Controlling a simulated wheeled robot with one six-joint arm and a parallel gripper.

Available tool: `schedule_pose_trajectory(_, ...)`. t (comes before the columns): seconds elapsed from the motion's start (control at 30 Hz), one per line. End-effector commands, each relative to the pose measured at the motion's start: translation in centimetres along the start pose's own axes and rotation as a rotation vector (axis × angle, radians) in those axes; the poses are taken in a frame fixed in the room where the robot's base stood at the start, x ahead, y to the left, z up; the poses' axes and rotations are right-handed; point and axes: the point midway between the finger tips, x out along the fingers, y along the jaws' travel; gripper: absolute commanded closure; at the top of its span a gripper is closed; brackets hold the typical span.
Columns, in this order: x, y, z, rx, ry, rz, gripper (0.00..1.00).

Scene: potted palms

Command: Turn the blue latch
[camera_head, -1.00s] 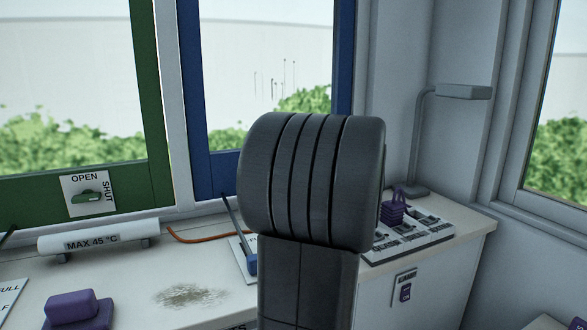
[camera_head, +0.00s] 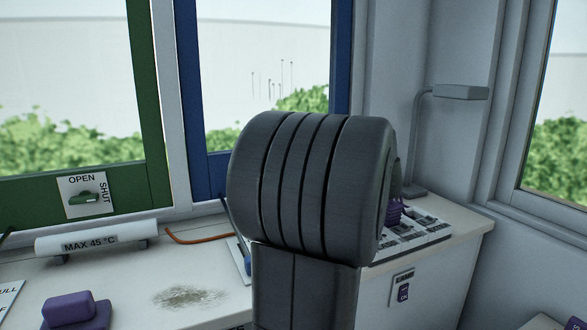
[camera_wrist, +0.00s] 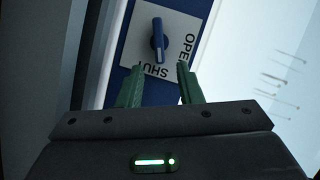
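The blue latch (camera_wrist: 158,40) shows in the wrist view on a white plate (camera_wrist: 180,25) marked OPEN and SHUT, fixed to a blue window frame. In that view its handle lies along the picture's vertical, with its lower end toward the word SHUT. My gripper (camera_wrist: 160,82) is open and empty, its two green fingers apart just below the plate, with the latch beyond the fingertips. In the head view the blue window frame (camera_head: 341,60) is partly visible, but my arm hides the latch and the gripper.
A green window frame (camera_head: 152,90) with a green latch (camera_head: 86,197) is at the left. The bench (camera_head: 130,280) carries a white roll marked MAX 45 °C (camera_head: 95,238), a purple block (camera_head: 70,308) and an orange cable (camera_head: 195,238). A grey lamp (camera_head: 460,92) stands at the right.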

Motion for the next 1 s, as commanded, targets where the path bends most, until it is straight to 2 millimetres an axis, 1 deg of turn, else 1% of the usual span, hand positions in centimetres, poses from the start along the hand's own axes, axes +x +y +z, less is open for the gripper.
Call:
schedule_pose_trajectory(0.03,-1.3,-0.1,-0.1,0.0,0.006,0.002,0.67)
schedule_pose_trajectory(0.2,-4.9,0.0,-0.1,0.0,0.005,0.002,0.67)
schedule_pose_trajectory(0.3,-6.7,0.0,-0.1,0.0,0.005,0.002,0.67)
schedule_pose_trajectory(0.43,-8.4,0.0,-0.1,0.001,0.003,0.001,0.67)
schedule_pose_trajectory(0.6,-9.5,0.0,0.0,0.001,0.001,0.001,0.67)
schedule_pose_trajectory(0.9,-9.7,0.0,0.0,0.001,0.0,0.0,0.67)
schedule_pose_trajectory(0.93,-9.7,0.0,0.0,0.001,0.0,0.0,0.63)
schedule_pose_trajectory(1.0,-9.7,0.0,0.0,0.0,0.0,0.001,0.5)
